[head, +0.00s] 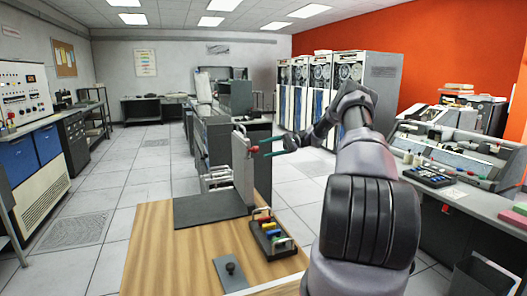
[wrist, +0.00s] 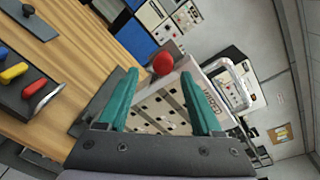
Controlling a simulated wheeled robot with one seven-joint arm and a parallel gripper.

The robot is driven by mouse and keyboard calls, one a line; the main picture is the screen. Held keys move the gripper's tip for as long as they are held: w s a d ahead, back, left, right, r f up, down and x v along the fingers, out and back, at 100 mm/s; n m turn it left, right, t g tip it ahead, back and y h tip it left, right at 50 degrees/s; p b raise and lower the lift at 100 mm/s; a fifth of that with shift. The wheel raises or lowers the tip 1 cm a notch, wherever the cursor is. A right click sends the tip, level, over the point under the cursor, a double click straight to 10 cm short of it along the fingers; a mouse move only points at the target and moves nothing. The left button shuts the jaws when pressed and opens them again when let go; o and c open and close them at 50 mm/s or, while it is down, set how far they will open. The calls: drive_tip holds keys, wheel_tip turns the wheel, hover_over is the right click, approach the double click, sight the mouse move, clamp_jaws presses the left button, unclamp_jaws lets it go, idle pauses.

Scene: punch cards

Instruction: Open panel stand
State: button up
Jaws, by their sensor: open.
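The panel stand shows in the head view as an upright grey panel (head: 243,170), seen nearly edge-on, on a dark flat base (head: 208,208) at the wooden table's far edge. A red knob (head: 254,150) sticks out near its top. In the wrist view a pale panel with dark slots and a label (wrist: 160,110) lies behind my fingers, and the red knob (wrist: 163,63) shows near the fingertips. My gripper (wrist: 158,74) has teal fingers spread apart with nothing held. In the head view my gripper (head: 272,154) is right of the panel, near knob height. Contact cannot be told.
A dark tray with coloured handles (head: 270,234) stands on the wooden table (head: 160,250) in front of the stand. A grey plate with a black knob (head: 230,270) lies nearer. Grey cabinets stand behind; a machine desk (head: 455,170) is at right.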

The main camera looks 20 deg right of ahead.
drive_tip(key=d, duration=0.8)
drive_tip(key=shift+d+r, duration=0.2)
drive_tip(key=shift+r, duration=0.2)
